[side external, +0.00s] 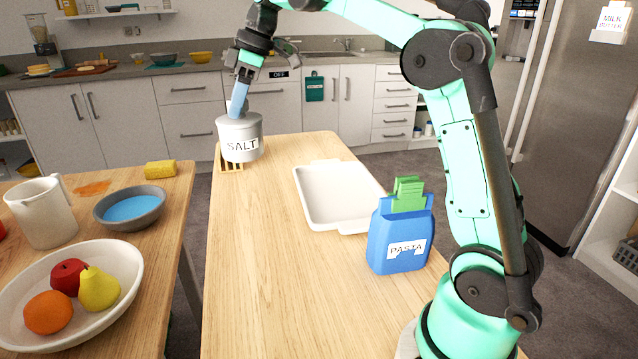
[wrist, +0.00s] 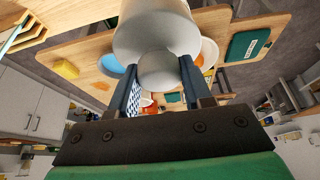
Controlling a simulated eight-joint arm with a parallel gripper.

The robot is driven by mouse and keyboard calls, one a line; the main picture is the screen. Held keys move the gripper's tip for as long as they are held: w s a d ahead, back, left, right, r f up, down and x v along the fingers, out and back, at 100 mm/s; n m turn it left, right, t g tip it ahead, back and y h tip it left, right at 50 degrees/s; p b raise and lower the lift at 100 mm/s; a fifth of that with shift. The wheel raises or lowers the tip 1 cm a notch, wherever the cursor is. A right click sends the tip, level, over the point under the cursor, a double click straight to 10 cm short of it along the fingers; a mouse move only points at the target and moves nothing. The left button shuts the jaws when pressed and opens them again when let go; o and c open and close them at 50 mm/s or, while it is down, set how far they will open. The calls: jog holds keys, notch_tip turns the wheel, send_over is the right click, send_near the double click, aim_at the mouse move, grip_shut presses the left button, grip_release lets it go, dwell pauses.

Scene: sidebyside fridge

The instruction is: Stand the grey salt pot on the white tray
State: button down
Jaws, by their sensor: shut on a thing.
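The grey salt pot (side external: 240,140), with a white "SALT" label, is at the far left end of the wooden table in the side view. My gripper (side external: 238,112) is above it, with its blue fingers at the top of the pot. In the wrist view the pot (wrist: 155,28) fills the top middle. My gripper (wrist: 158,85) is shut on the pot's round knob (wrist: 158,70), one finger on each side. I cannot tell whether the pot touches the slatted wooden rack below it. The white tray (side external: 338,222) lies empty on the table, to the right of the pot.
A slatted wooden rack (side external: 230,167) is under the pot. A blue pasta box (side external: 385,255) with a green top stands at the tray's near right corner. The table's front (side external: 270,300) is clear. A second table at left holds a fruit bowl (side external: 125,255), blue-filled bowl, jug and sponge.

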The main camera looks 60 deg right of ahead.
jog(key=s+d+r+m+t+h, duration=0.15)
jog(key=s+d+m, duration=0.35)
jog(key=d, duration=0.5)
jog(key=s+d+m+g+h, duration=0.1)
jog(key=s+d+m+h, duration=0.1)
jog(key=s+d+m, duration=0.5)
jog(key=shift+w+d+f+n+t, duration=0.1)
jog(key=shift+d+f+n, duration=0.35)
jog(key=shift+f, duration=2.9)
jog(key=shift+w+d+f+n+t, duration=0.1)
jog(key=shift+d+f+n, duration=0.35)
jog(key=shift+f, duration=2.95)
jog(key=shift+d+f+n+t, duration=0.1)
jog(key=shift+d+f+n, duration=0.35)
jog(key=shift+f, duration=2.9)
jog(key=shift+f, duration=0.1)
jog(key=shift+c, duration=1.9)
grip_release()
